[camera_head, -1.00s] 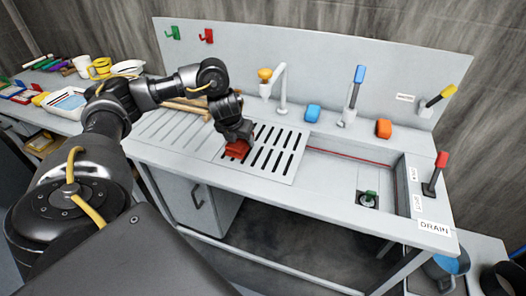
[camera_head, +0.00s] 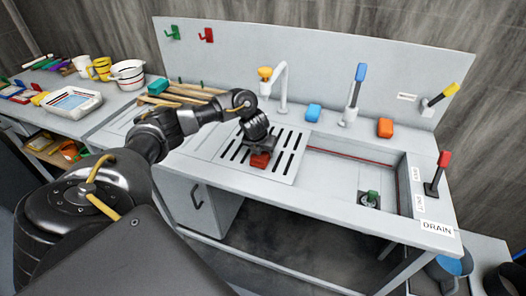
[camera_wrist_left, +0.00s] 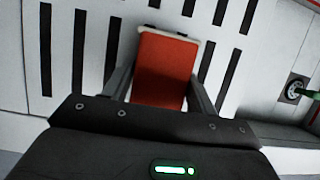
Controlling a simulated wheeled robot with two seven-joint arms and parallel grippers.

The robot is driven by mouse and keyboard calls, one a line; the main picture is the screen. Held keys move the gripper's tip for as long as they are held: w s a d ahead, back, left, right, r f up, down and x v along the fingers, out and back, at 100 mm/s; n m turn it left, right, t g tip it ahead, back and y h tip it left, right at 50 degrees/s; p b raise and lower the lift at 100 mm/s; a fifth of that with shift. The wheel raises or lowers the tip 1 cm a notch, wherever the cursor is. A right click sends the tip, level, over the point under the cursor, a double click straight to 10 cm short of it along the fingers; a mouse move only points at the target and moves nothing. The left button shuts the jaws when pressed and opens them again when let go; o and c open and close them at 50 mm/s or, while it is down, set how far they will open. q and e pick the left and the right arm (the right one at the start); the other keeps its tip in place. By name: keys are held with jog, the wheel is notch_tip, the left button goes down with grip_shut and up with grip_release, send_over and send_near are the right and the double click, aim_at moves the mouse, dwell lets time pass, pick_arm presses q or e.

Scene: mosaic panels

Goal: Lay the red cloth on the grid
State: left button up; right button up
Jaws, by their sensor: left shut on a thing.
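The red cloth (camera_head: 260,160) is a small folded red block at the tip of my left gripper (camera_head: 256,152), over the slotted grid (camera_head: 226,153) left of the sink. In the left wrist view the cloth (camera_wrist_left: 165,70) sits between the two fingers of my left gripper (camera_wrist_left: 160,92), which is shut on it. The dark slots of the grid (camera_wrist_left: 220,45) show behind the cloth. Whether the cloth touches the grid is hard to tell. My right gripper is not in view.
The sink with a green plug (camera_head: 371,198) lies right of the grid. A white tap (camera_head: 282,90), a blue lever (camera_head: 356,90) and blue (camera_head: 313,112) and orange (camera_head: 385,127) sponge-like blocks stand behind. Wooden sticks (camera_head: 175,95) lie at the back left.

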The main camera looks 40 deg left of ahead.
pick_arm(q)
jog(key=o, duration=0.9)
jog(key=shift+f, duration=0.1)
jog(key=shift+o, duration=0.2)
jog(key=v, duration=0.5)
jog(key=shift+w, duration=0.1)
jog(key=p+v, duration=0.3)
jog(key=v, duration=0.3)
jog(key=shift+r, duration=0.2)
jog(key=shift+s+d+r, duration=0.1)
jog(key=shift+s+r, duration=0.2)
jog(key=shift+s, duration=0.05)
